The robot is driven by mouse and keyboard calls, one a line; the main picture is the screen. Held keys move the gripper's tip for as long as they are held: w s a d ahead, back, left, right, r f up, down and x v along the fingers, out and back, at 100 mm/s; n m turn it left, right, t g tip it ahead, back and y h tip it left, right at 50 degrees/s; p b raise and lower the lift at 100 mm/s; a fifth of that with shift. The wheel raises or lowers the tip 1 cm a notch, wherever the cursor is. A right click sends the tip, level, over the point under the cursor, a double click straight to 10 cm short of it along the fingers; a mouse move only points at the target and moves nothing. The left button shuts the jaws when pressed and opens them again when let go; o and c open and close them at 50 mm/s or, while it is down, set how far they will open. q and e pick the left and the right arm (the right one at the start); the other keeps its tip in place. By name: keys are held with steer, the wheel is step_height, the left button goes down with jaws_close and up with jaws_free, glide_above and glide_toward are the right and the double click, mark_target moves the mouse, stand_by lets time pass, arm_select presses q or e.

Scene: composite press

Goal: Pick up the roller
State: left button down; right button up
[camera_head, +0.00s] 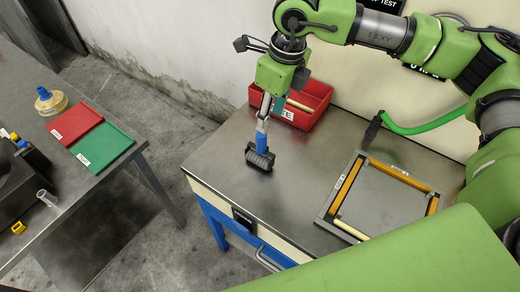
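The roller (261,158) has a dark ribbed cylinder and a blue handle that stands nearly upright. It is at the left part of the metal work table (222,160). My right gripper (265,112) points down from above, with its fingers shut on the upper end of the blue handle. The cylinder is at the table top; I cannot tell whether it touches it or hangs just above. My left gripper is not in view.
A red bin (318,117) with a pale rod stands behind the gripper. A square frame (333,205) with yellow edge strips lies to the right. A hose nozzle (372,130) is behind it. A left table holds red (75,122) and green (103,147) trays.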

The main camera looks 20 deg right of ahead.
mark_target(261, 137)
steer(key=f, duration=0.1)
steer(key=f+p, duration=0.1)
steer(key=f, duration=0.2)
steer(key=shift+w+a+f, duration=0.25)
steer(key=shift+a+f, duration=0.05)
steer(key=shift+a, duration=0.1)
steer(key=f, duration=0.1)
steer(key=f+p, duration=0.1)
steer(key=f, duration=0.1)
steer(key=a+f+p, duration=0.1)
steer(key=shift+w+a+f, duration=0.1)
steer(key=shift+w+f, duration=0.05)
steer(key=shift+w, duration=0.15)
steer(key=shift+f, duration=0.15)
jaws_close()
